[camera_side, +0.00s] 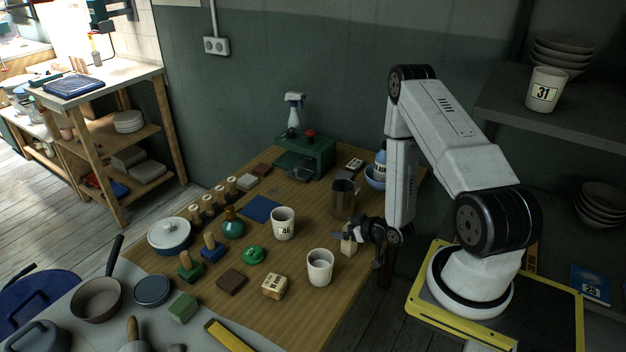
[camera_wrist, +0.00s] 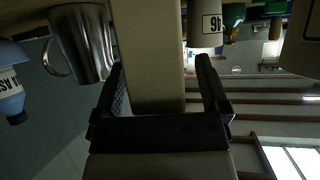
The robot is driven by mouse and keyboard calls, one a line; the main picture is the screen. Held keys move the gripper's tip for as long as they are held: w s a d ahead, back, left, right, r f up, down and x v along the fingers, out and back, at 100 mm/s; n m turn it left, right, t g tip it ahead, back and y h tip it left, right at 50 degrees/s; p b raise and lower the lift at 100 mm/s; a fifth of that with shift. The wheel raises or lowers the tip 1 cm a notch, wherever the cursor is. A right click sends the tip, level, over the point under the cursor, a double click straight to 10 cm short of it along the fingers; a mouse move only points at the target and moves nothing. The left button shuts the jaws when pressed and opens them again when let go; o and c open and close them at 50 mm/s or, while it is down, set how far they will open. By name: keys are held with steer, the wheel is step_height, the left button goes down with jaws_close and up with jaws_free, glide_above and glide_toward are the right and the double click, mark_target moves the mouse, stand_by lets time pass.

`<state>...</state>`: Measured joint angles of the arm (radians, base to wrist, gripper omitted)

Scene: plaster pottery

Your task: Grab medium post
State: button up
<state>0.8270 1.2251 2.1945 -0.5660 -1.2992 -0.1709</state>
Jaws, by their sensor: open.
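A pale beige post (camera_side: 348,243) stands near the right side of the wooden table, beside a metal mug. In the wrist view this plain, square-sided post (camera_wrist: 154,50) fills the space between the two dark fingers. My gripper (camera_side: 358,250) is low at the post, with its jaws open and one finger on either side of it. In the wrist view, slim gaps seem to show between the fingers and the post, though contact is hard to judge. The post's lower part is partly hidden by my gripper in the side view.
The metal mug (camera_side: 342,198) is close behind the post. A white cup (camera_side: 320,268) stands in front, and a cup marked 46 (camera_side: 282,224) is to the left. Stamps and blocks crowd the left table.

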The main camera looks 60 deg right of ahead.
jaws_close()
steer(key=shift+r, duration=0.15)
stand_by(0.4)
steer(key=shift+r, duration=4.9)
